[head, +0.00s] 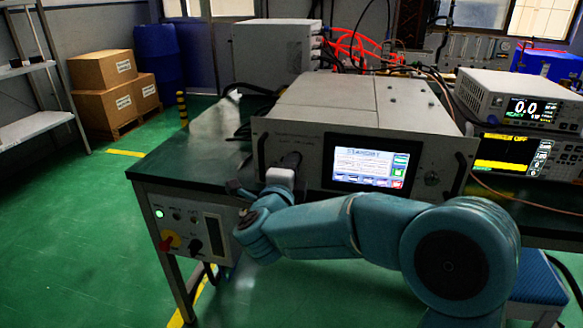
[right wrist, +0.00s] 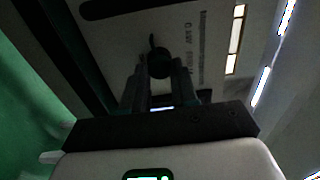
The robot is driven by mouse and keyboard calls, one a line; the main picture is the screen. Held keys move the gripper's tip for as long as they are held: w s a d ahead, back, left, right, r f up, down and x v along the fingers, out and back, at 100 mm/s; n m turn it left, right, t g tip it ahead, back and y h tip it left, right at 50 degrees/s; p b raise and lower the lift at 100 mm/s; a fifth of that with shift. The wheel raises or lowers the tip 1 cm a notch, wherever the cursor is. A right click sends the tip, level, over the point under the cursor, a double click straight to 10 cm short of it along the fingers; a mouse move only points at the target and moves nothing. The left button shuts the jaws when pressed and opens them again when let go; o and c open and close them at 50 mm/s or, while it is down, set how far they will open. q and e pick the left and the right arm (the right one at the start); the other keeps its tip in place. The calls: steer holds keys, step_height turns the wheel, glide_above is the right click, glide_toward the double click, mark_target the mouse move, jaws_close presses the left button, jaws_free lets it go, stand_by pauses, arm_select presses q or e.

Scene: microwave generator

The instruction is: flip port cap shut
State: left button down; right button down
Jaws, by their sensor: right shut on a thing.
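The microwave generator (head: 300,150) is a grey-white box with a lit screen on its front panel. My right gripper (right wrist: 160,88) is at the left part of this panel, its fingers pointing at the panel face. In the right wrist view a small dark round cap (right wrist: 159,62) with a thin tab sits at the fingertips, against the pale panel. My right gripper is shut on it. Whether the cap covers its port cannot be told; my wrist hides this spot in the head view. My left gripper is not in view.
The generator stands on a dark green bench (head: 175,165) with a control box (head: 185,230) below its left end. Two instruments with displays (head: 520,105) are stacked at the right. Cardboard boxes (head: 105,75) stand at the far left. The green floor at left is clear.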

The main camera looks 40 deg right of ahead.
steer(key=c, duration=1.1)
jaws_free()
steer(key=shift+c, duration=0.2)
steer(key=shift+a, duration=0.1)
steer(key=p+v, duration=0.1)
steer(key=v, duration=1.5)
steer(key=shift+s, duration=0.2)
